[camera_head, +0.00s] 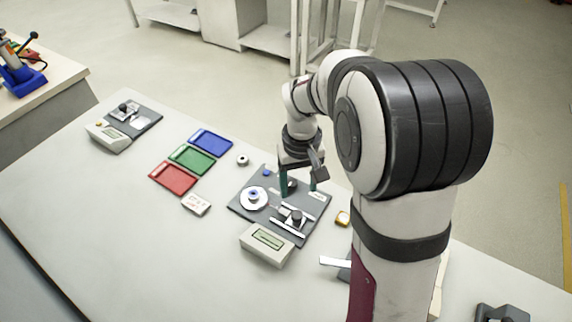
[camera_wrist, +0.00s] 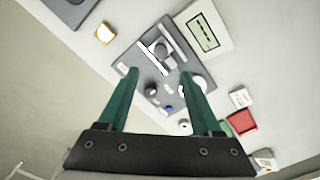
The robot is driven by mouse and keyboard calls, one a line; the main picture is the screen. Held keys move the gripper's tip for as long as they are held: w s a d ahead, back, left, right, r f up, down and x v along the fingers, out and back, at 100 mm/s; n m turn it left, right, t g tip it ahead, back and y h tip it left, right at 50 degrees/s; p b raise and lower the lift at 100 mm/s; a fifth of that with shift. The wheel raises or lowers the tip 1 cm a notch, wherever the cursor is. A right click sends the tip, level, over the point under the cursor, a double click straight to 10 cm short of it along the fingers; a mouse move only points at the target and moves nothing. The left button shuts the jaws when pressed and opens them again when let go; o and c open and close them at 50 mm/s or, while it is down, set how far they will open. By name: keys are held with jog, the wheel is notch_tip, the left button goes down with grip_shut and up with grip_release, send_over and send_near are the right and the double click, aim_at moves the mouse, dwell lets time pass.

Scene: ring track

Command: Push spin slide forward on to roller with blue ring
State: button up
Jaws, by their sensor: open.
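A dark grey fixture plate (camera_head: 318,207) lies on the table below my gripper. At its left is a white disc (camera_head: 246,205) with a blue ring (camera_head: 253,195) around its centre; I take this as the roller. A slide with a dark knob (camera_head: 296,217) sits between light rails near the plate's front edge. The knob also shows in the wrist view (camera_wrist: 163,52). My gripper (camera_head: 298,188) is open, its green fingers pointing down over the plate's back part, behind the slide.
A display box (camera_head: 266,244) stands at the plate's front. Blue (camera_head: 211,142), green (camera_head: 193,159) and red (camera_head: 173,178) trays lie left, with a white label block (camera_head: 196,204). Another fixture (camera_head: 133,117) stands far left.

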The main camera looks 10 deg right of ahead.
aim_at(297, 214)
notch_tip(297, 214, down, 11)
jog(key=shift+r, duration=0.15)
grip_shut()
dwell(1.4)
